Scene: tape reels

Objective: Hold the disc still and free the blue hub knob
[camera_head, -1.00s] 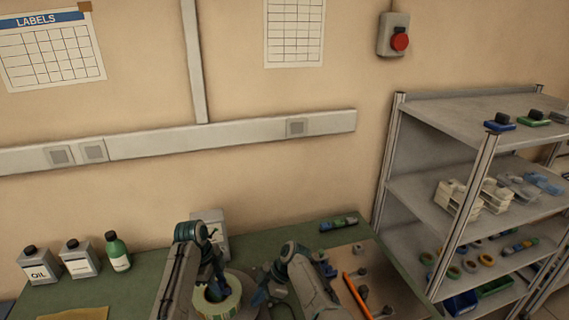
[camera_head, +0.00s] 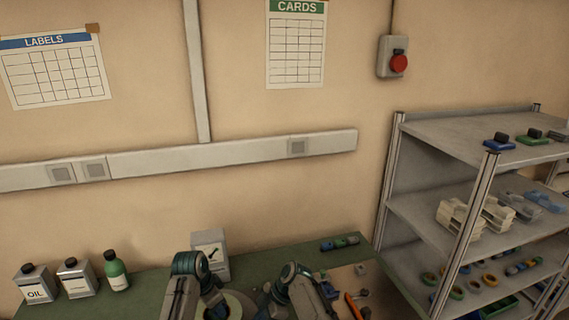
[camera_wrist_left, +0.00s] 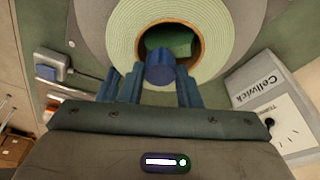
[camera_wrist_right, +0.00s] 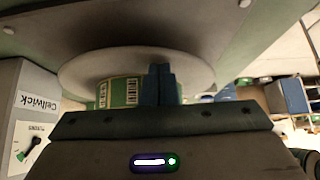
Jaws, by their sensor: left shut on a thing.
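The tape reel shows at the bottom of the head view (camera_head: 238,300), partly cut off and hidden by my arms. In the left wrist view it is a pale green roll (camera_wrist_left: 222,38) around a brown core on a grey disc (camera_wrist_left: 88,25). My left gripper (camera_wrist_left: 160,78) is shut on the blue hub knob (camera_wrist_left: 160,66), which overlaps the core's near edge. Green shows inside the core. In the right wrist view my right gripper (camera_wrist_right: 161,75) has its fingers together over the disc (camera_wrist_right: 95,68); any contact is unclear. A green-and-white labelled band (camera_wrist_right: 122,92) shows below it.
A grey Cellwick box (camera_head: 210,255) stands behind the reel. Bottles and cans (camera_head: 75,278) stand on the left of the green bench (camera_head: 160,284). A metal shelf rack (camera_head: 450,130) stands close on the right. An orange tool (camera_head: 353,305) lies right of my right arm.

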